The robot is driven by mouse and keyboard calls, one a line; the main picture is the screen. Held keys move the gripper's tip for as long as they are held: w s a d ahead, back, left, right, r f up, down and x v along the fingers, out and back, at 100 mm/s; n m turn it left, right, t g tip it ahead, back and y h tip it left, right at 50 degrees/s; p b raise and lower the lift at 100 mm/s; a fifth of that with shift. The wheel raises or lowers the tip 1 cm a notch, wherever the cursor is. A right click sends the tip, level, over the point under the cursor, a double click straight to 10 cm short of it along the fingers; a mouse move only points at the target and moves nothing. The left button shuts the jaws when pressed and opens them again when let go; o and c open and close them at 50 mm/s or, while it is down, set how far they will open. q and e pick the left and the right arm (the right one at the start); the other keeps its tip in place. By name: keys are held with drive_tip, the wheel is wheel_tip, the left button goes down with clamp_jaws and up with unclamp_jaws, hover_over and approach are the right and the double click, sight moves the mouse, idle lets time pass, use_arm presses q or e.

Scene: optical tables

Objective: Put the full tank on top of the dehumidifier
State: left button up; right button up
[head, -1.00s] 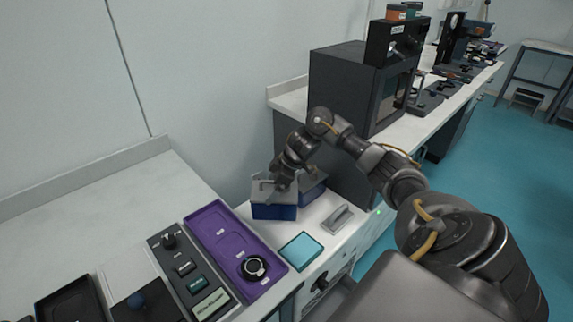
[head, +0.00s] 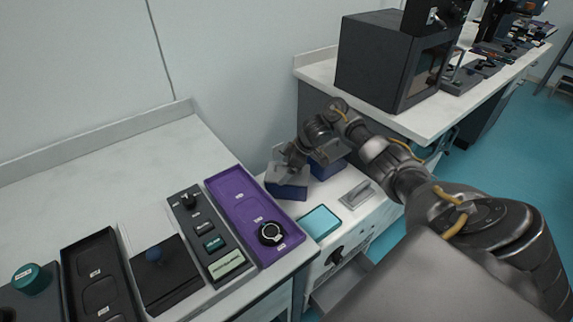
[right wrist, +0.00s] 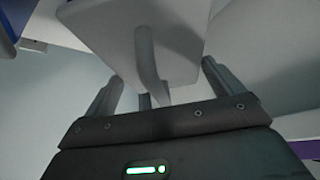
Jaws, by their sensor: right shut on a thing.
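My right gripper (head: 291,160) is shut on the handle of a blue tank with a grey lid (head: 288,191). In the right wrist view the grey handle (right wrist: 147,55) stands between the two fingers (right wrist: 162,92), with the lid (right wrist: 185,35) beyond. The tank looks slightly tilted at the back left of the white dehumidifier's top (head: 318,201). I cannot tell whether it touches that top. A second blue tank (head: 326,169) is just behind and right of it, partly hidden by my arm. My left gripper is not in view.
A teal pad (head: 320,222) and a grey handled plate (head: 356,195) lie on the dehumidifier's top. Left of it, a table carries a purple tray (head: 235,205) and a dark control panel (head: 205,229). A dark oven-like box (head: 375,62) stands on the far bench. The wall is close behind.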

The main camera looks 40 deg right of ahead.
drive_tip(key=shift+r, duration=0.15)
drive_tip(key=o, duration=1.7)
drive_tip(key=shift+o, duration=0.2)
drive_tip(key=p+v, duration=0.1)
drive_tip(key=v, duration=0.3)
drive_tip(key=shift+r, duration=0.25)
drive_tip(key=p+v, duration=0.1)
drive_tip(key=v, duration=0.5)
drive_tip(key=shift+p, duration=0.35)
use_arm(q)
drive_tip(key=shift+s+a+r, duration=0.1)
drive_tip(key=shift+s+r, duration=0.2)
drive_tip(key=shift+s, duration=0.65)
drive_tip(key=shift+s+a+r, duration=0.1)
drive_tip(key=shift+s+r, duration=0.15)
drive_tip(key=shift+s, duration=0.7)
use_arm(e)
drive_tip(key=shift+v, duration=0.8)
drive_tip(key=shift+s+f, duration=0.1)
